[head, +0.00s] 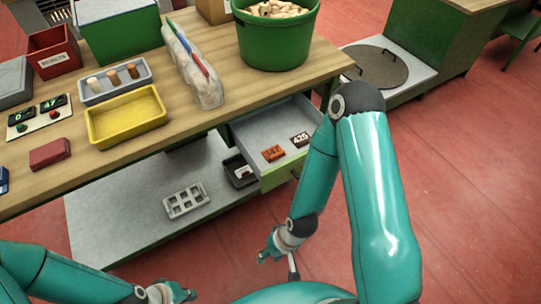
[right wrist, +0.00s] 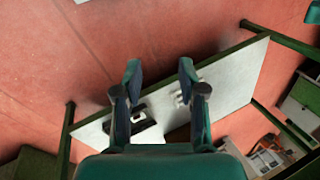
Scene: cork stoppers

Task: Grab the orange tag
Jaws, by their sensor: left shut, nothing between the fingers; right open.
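The orange tag (head: 273,153) with dark markings lies flat in the open drawer (head: 256,129) under the workbench, in the head view. My right gripper (head: 278,262) is open and empty, below and in front of the drawer in the picture, apart from the tag. Its two fingers (right wrist: 160,72) also show spread in the right wrist view, where I cannot make out the orange tag. My left gripper (head: 174,293) is shut and empty at the bottom of the head view.
The drawer's green front (head: 279,174) stands out from the bench (head: 205,110). On the lower shelf (head: 120,208) are a black bin (head: 238,171) and a grey tray with compartments (head: 186,200). A yellow tray (head: 126,117) and a green bucket (head: 272,45) stand on the bench top.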

